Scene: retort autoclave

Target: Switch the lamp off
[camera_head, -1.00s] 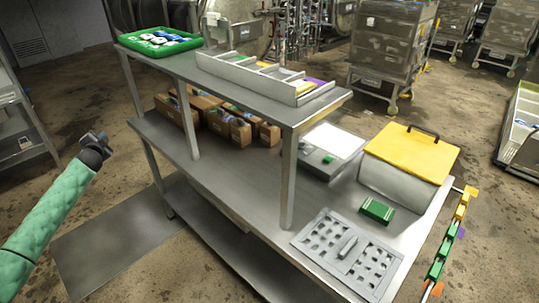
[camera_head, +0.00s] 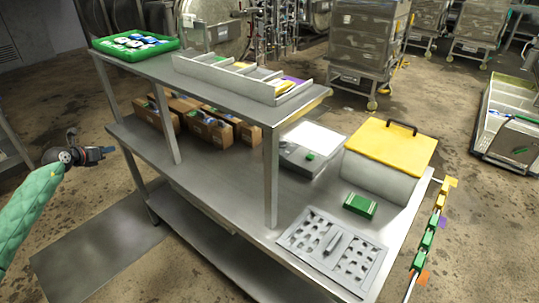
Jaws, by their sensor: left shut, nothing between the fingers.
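A grey box with a bright white panel (camera_head: 316,138), which looks like the lamp, sits on the bench's lower top, behind a bench post. A small green button (camera_head: 309,156) is on its front part. The panel looks lit. My left gripper (camera_head: 108,151) is at the left of the picture, shut and empty, beyond the bench's left end and well apart from the lamp. My right gripper is not in view.
The steel bench (camera_head: 225,190) has an upper shelf with a green tray (camera_head: 100,47) and a divided bin (camera_head: 225,75). Cardboard boxes (camera_head: 208,130) stand under the shelf. A yellow-lidded box (camera_head: 388,145), a green block (camera_head: 359,205) and a slotted plate (camera_head: 332,250) are at the right.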

